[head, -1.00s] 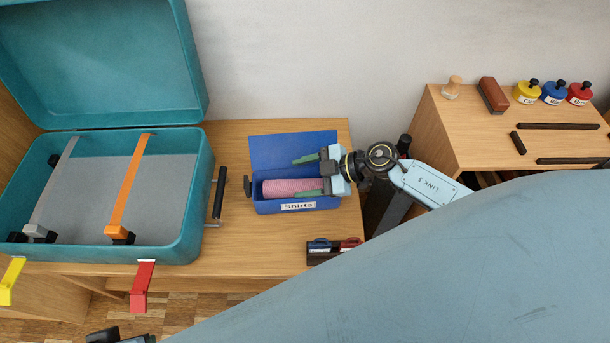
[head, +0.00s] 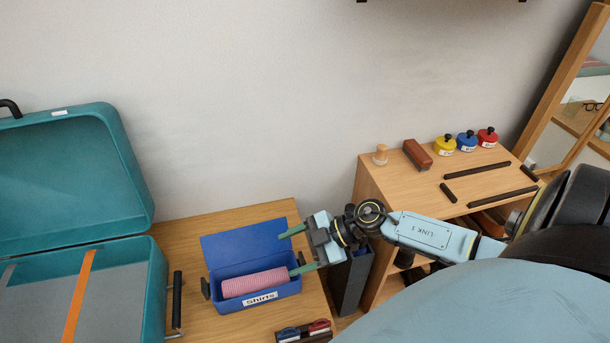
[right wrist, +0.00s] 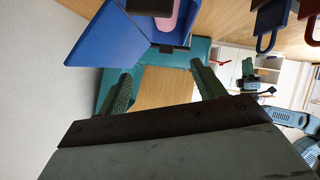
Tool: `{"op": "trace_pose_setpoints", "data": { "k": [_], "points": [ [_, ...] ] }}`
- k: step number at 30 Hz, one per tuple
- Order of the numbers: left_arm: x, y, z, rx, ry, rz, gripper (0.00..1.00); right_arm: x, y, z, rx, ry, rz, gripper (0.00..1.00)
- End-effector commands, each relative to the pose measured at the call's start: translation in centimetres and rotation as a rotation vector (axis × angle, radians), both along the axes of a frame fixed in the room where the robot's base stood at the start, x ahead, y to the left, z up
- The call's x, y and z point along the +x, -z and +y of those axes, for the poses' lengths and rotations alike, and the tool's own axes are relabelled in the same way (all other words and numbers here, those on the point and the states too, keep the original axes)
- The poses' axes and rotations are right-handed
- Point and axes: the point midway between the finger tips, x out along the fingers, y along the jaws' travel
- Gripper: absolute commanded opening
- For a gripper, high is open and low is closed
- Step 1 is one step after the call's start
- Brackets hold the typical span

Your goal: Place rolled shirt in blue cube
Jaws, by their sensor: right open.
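A pink ribbed rolled shirt (head: 255,283) lies lengthwise inside the blue box (head: 232,305) labelled "Shirts", whose blue lid (head: 243,241) stands open at the back. My right gripper (head: 298,249) is open and empty at the box's right side. Its near finger is close to the box's right end; I cannot tell if they touch. In the right wrist view, the open gripper (right wrist: 165,78) has nothing between its fingers; the blue lid (right wrist: 110,38) and part of the pink shirt (right wrist: 183,16) show above.
A teal suitcase (head: 157,290) stands open at the left. A small dark holder (head: 303,332) with blue and red items sits in front of the box. A wooden shelf (head: 410,185) at the right holds yellow, blue and red jars (head: 467,142). A mirror stands farther right.

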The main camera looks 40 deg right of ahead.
Motion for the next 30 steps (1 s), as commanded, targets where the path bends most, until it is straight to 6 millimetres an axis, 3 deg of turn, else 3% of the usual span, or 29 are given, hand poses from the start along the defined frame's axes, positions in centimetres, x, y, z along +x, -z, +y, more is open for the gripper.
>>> {"op": "trace_pose_setpoints", "data": {
  "k": [9,30],
  "points": [
    [-0.2,1.9,0.8,0.013,-0.001,0.012,0.36,-1.3,-1.2,-2.0,0.0,0.0,0.001,0.68],
    [-0.3,2.0,0.8,0.013,0.0,0.013,0.36,-1.3,-1.2,-2.0,0.001,0.0,0.0,0.68]
  ]
}}
